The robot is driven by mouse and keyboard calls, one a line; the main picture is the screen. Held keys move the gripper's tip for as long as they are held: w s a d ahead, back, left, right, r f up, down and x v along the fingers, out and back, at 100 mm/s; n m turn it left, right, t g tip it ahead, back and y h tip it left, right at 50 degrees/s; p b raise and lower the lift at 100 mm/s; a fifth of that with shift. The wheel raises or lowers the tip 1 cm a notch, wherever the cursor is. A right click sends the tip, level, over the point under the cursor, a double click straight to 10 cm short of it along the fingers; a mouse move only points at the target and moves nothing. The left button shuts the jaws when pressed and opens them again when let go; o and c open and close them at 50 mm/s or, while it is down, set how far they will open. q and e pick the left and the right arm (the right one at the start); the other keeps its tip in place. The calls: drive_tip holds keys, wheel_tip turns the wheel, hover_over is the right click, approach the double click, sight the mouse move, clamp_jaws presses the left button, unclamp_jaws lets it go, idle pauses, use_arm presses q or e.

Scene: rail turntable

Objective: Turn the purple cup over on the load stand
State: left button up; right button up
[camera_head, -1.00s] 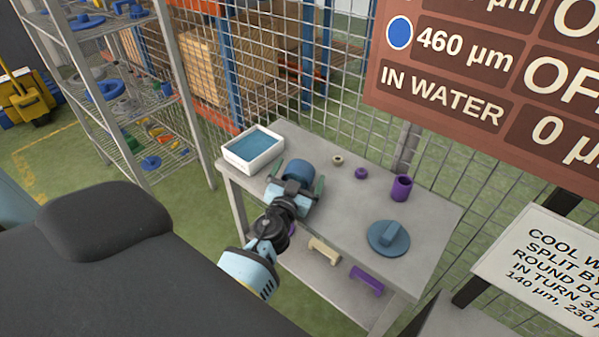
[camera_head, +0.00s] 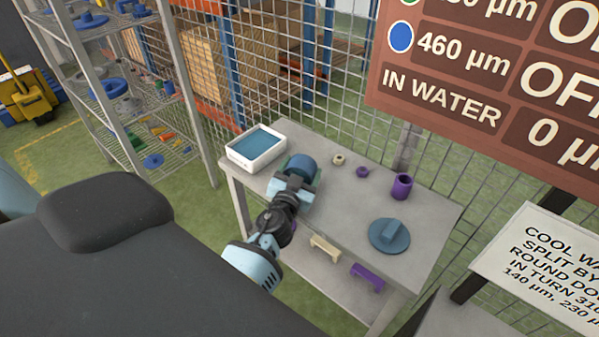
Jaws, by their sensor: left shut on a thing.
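The purple cup (camera_head: 401,188) stands on the right back part of the grey metal stand (camera_head: 345,215), with a dark opening showing at its top. It is clear of my gripper. My left gripper (camera_head: 300,170) is over the left half of the stand, shut on a blue cylinder (camera_head: 304,163) near the white tray. The gripper hides part of this cylinder. My right gripper is not in view.
A white tray (camera_head: 270,158) with a blue inside sits at the left end. A small beige ring (camera_head: 338,160) and a small purple piece (camera_head: 362,172) lie at the back. A blue disc with a block (camera_head: 389,236) lies at the right front. Wire mesh stands behind.

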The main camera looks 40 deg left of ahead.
sight(299, 160)
use_arm(q)
drive_tip(key=r, duration=0.1)
drive_tip(key=r+p, duration=0.1)
drive_tip(key=r, duration=0.1)
drive_tip(key=shift+s+a, duration=0.15)
drive_tip(key=shift+a, duration=0.1)
drive_tip(key=s+a, duration=0.9)
drive_tip(key=s, duration=0.3)
drive_tip(key=shift+a+r+p, duration=0.25)
drive_tip(key=shift+r+p, duration=0.05)
drive_tip(key=shift+r, duration=0.05)
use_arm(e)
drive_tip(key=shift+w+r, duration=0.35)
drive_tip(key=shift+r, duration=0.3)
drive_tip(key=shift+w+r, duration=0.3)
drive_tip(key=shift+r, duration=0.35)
